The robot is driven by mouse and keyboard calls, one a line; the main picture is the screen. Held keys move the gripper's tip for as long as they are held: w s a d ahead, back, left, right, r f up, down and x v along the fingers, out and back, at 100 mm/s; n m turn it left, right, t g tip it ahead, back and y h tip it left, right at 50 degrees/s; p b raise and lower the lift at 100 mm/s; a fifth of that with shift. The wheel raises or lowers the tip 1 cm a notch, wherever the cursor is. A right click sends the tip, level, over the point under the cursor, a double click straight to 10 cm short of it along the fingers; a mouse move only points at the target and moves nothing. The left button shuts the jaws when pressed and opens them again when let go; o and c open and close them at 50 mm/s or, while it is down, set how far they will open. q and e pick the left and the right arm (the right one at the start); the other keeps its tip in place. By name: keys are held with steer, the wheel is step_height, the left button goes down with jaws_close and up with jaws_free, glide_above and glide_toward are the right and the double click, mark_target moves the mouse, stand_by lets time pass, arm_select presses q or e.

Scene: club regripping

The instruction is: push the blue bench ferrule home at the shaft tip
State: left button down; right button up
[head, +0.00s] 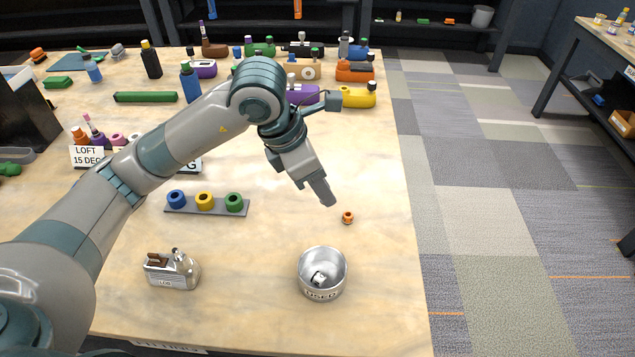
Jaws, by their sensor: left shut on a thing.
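A blue ring-shaped ferrule (176,198) sits at the left end of a grey rack (218,210), beside a yellow ring (205,200) and a green ring (234,201). My left gripper (325,198) points down and to the right, above the table to the right of the rack. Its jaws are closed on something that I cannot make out. A small orange ring (347,217) lies on the table just right of and below the fingertips. I cannot pick out a shaft tip. My right gripper is not in view.
A metal bowl (322,272) labelled USED holds a small piece. Several coloured club heads, bottles and a green bar (145,97) fill the back. The table's right edge is close to the bowl; bare table lies between rack and bowl.

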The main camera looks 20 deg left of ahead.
arm_select(q)
steer(key=s+a+f+m+g+y, duration=0.1)
steer(key=m+g, duration=0.1)
steer(key=m, duration=0.5)
steer(key=s+a+f+m+g, duration=0.2)
steer(key=m, duration=0.6)
steer(key=s+a+f+m+g+y, duration=0.1)
steer(key=s+f+m+g, duration=0.1)
steer(key=m, duration=0.5)
steer(key=shift+a+g+y, duration=0.3)
steer(key=shift+a+g, duration=0.05)
steer(key=shift+g, duration=0.15)
steer(key=shift+s+a+f+m+y, duration=0.2)
steer(key=shift+a+m, duration=0.25)
steer(key=shift+m, duration=0.4)
steer(key=shift+s+a+r+m+y, duration=0.1)
steer(key=shift+a+m+y, duration=0.25)
steer(key=shift+m, duration=0.5)
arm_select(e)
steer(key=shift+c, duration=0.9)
arm_select(q)
steer(key=shift+f, duration=0.1)
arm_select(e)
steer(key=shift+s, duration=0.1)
